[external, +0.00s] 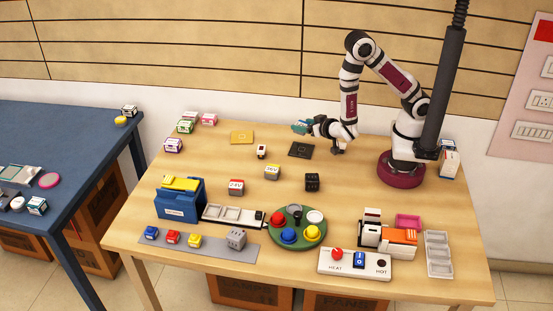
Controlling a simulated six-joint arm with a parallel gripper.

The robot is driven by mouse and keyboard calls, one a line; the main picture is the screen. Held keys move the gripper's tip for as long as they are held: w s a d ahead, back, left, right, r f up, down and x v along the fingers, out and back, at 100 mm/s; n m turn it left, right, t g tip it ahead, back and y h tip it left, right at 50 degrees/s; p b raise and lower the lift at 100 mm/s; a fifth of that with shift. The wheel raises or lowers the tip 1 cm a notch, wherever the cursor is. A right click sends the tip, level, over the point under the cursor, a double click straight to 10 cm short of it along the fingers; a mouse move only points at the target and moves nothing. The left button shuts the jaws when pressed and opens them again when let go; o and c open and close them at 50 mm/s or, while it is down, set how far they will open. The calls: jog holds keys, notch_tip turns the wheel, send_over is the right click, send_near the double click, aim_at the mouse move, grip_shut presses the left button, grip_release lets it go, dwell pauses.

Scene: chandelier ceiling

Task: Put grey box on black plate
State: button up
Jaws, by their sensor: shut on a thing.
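The black plate (301,150) lies flat on the wooden table, with a small pale mark on it and nothing on top. My gripper (304,127) points left, just behind the plate in the picture, apparently above the table. It is shut on a small teal-grey thing (299,127); its fingers partly hide it, and I cannot tell if it is a grey box. A grey box-like block (236,239) with dark spots sits on the grey strip (215,250) at the front left.
A yellow plate (241,137) lies left of the black plate, with a small red-and-white object (262,151) between them. A round green tray (296,243) is nearer the front.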

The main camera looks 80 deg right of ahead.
jog(key=f, duration=0.7)
jog(key=shift+s+d+f, duration=0.1)
jog(key=shift+s+f, duration=0.1)
jog(key=shift+f, duration=0.05)
